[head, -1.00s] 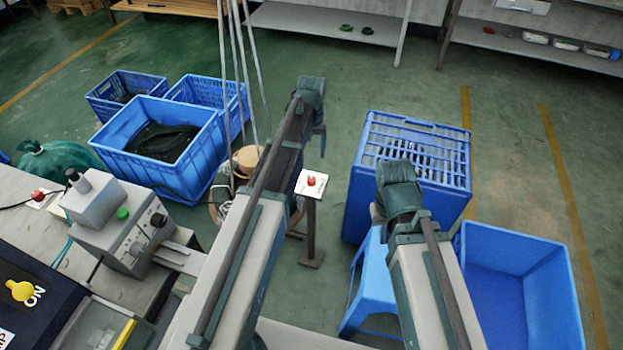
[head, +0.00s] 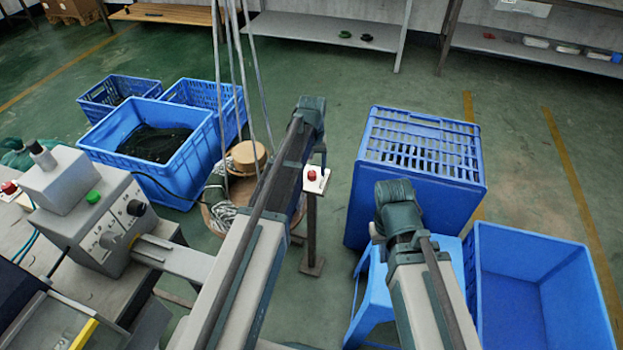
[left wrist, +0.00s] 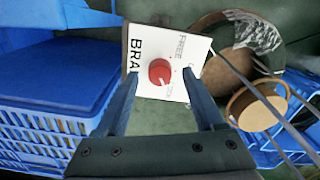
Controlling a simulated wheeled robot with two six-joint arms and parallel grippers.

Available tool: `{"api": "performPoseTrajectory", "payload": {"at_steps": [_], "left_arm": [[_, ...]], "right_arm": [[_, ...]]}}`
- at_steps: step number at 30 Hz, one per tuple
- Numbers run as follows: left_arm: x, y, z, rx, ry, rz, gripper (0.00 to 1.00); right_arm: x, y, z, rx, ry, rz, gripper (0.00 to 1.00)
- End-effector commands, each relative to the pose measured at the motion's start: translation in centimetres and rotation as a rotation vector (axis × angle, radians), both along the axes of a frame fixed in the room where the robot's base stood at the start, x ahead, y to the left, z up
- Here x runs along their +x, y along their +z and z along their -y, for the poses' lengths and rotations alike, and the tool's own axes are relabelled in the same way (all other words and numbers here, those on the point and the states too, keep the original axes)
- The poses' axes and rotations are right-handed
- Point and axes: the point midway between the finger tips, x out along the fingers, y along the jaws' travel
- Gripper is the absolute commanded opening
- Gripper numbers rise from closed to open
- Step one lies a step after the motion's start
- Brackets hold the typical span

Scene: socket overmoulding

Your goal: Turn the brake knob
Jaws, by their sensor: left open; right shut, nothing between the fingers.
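The brake knob (head: 311,175) is a small red knob on a white panel (head: 322,186) atop a dark post, in the middle of the head view. In the left wrist view the red knob (left wrist: 160,72) shows a white pointer mark, and its white panel (left wrist: 148,45) carries "FREE" and partly hidden "BRA" lettering. My left gripper (head: 322,158) is open at the panel's far edge; in the left wrist view its fingers (left wrist: 161,80) lie either side of the knob. Contact cannot be told. My right gripper (head: 376,233) is shut and empty, mostly hidden behind its wrist, right of the post.
A blue slatted crate (head: 424,125), a blue stool (head: 374,305) and an open blue bin (head: 550,255) stand at right. More blue bins (head: 187,130) and a grey machine (head: 70,222) with a green button are at left. Cables hang beside my left arm.

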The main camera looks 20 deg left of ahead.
Motion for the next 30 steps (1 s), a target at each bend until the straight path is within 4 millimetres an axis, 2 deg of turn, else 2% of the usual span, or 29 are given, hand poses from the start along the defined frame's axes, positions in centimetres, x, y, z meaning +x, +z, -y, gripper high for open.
{"api": "performPoseTrajectory", "payload": {"at_steps": [1, 3, 12, 24, 30], "left_arm": [[0.01, -0.87, 0.04, 0.0, 0.0, 0.0, 0.7], [0.02, -1.11, 0.05, 0.0, 0.0, 0.0, 0.7], [0.01, -1.05, 0.05, 0.0, 0.0, 0.0, 0.7], [0.01, -1.05, 0.04, 0.0, 0.0, 0.0, 0.0], [0.01, -1.06, 0.04, 0.0, 0.004, 0.0, 0.0]], "right_arm": [[0.0, -0.88, 0.0, 0.0, 0.0, 0.0, 0.0], [-0.01, -1.12, 0.0, 0.0, 0.0, 0.0, 0.0], [0.0, -1.05, 0.0, 0.0, 0.0, 0.0, 0.0], [0.0, -1.06, 0.0, 0.0, 0.0, 0.0, 0.0], [0.0, -1.06, 0.0, 0.0, 0.0, 0.0, 0.0]]}}
